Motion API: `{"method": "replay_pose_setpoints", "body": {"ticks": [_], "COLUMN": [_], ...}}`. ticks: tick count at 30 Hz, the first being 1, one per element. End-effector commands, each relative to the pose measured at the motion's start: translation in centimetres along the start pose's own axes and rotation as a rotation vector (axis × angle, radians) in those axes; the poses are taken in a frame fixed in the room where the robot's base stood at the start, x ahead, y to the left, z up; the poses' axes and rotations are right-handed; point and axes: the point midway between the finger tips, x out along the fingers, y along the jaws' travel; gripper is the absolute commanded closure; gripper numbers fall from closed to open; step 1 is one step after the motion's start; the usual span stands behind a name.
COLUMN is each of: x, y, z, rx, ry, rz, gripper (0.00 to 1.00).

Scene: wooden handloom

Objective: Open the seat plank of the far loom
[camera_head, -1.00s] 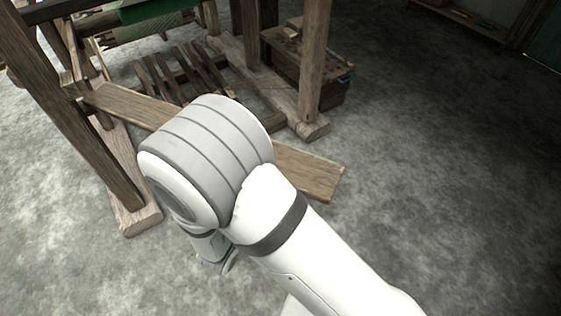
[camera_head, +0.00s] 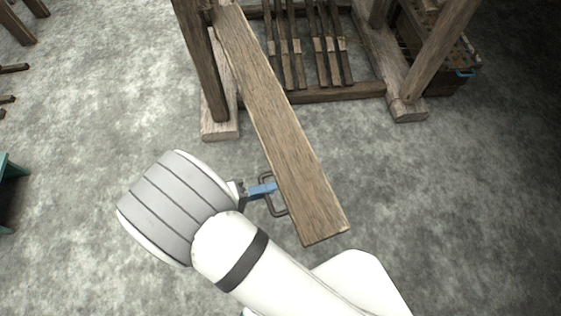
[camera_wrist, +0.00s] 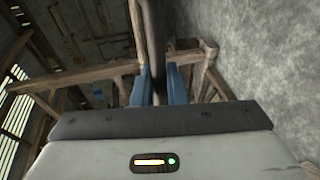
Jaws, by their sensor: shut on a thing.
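The seat plank (camera_head: 288,140) is a long brown wooden board. Its far end is at the loom's left post (camera_head: 203,62), and its near end reaches out over the open floor. A dark metal handle (camera_head: 278,209) is on its left edge near the free end. My gripper (camera_head: 266,189), with blue fingers, is shut on this handle. In the wrist view, the dark handle bar (camera_wrist: 152,45) runs between the blue fingers (camera_wrist: 161,85). The plank itself is hard to make out there.
The loom's treadles (camera_head: 306,45) lie behind the plank. The right post (camera_head: 436,50) stands on a wooden foot, with a wooden box (camera_head: 440,45) behind it. A teal object (camera_head: 8,180) is at the left edge. The floor on both sides of the plank is clear.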

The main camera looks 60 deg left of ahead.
Motion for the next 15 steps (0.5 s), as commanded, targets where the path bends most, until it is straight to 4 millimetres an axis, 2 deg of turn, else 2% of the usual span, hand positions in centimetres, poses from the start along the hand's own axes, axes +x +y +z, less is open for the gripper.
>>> {"method": "replay_pose_setpoints", "body": {"ticks": [6, 15], "x": [-1.3, -1.7], "y": [-0.4, -0.5], "z": [-0.1, -0.1], "rx": [-0.001, -0.003], "ry": [0.003, 0.012], "rz": [0.000, -0.001], "gripper": [1.00, 1.00]}}
